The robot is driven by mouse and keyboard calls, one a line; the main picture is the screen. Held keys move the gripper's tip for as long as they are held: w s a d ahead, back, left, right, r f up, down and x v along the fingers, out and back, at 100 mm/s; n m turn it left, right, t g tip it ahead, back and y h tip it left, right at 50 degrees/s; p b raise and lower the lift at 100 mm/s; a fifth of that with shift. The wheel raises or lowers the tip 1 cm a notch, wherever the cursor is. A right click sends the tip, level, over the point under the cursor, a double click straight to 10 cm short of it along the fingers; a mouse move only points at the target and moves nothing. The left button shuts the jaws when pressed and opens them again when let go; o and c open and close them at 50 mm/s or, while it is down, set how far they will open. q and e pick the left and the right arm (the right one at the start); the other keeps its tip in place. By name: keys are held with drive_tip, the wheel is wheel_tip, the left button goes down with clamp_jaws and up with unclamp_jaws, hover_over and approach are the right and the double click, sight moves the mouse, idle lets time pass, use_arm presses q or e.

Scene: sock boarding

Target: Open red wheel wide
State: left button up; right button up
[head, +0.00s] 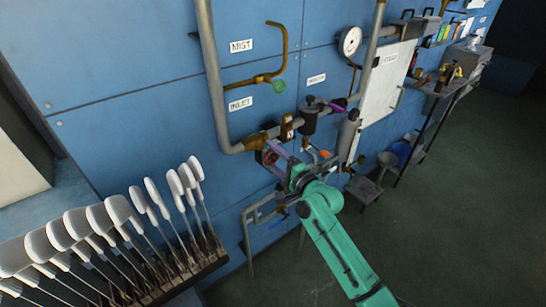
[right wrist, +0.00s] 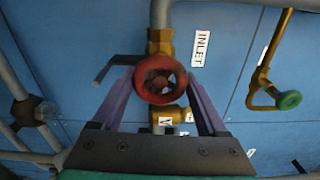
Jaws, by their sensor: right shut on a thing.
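The red wheel (right wrist: 161,79) sits on a brass valve (right wrist: 160,42) on the grey pipe, face-on in the right wrist view. In the head view the red wheel (head: 266,157) is partly hidden by my gripper. My right gripper (head: 274,155) reaches it from the lower right. Its two purple fingers stand on either side of the wheel's rim, closed on it. My left gripper is not in view.
An INLET label (right wrist: 201,48) is on the blue wall beside the valve. A brass pipe with a green wheel (head: 279,86) is above. A gauge (head: 350,41) and a black filter body (head: 309,115) are to the right. A rack of white sock boards (head: 105,220) stands at lower left.

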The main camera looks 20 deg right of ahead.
drive_tip(key=n, duration=0.3)
drive_tip(key=shift+n, duration=0.4)
drive_tip(key=n, duration=0.4)
drive_tip(key=shift+n, duration=0.3)
drive_tip(key=n, duration=0.3)
drive_tip(key=shift+n+p, duration=0.3)
drive_tip(key=n, duration=0.3)
drive_tip(key=shift+a+n, duration=0.1)
drive_tip(key=shift+n, duration=0.2)
drive_tip(key=n, duration=0.3)
drive_tip(key=shift+n, duration=0.3)
drive_tip(key=n, duration=0.3)
drive_tip(key=shift+s+a+n+b, duration=0.1)
drive_tip(key=shift+n+b, duration=0.2)
drive_tip(key=shift+b, duration=0.1)
drive_tip(key=n, duration=0.3)
drive_tip(key=shift+n+b, duration=0.3)
drive_tip(key=shift+b, duration=0.1)
drive_tip(key=shift+n+b, duration=0.4)
drive_tip(key=shift+n, duration=1.2)
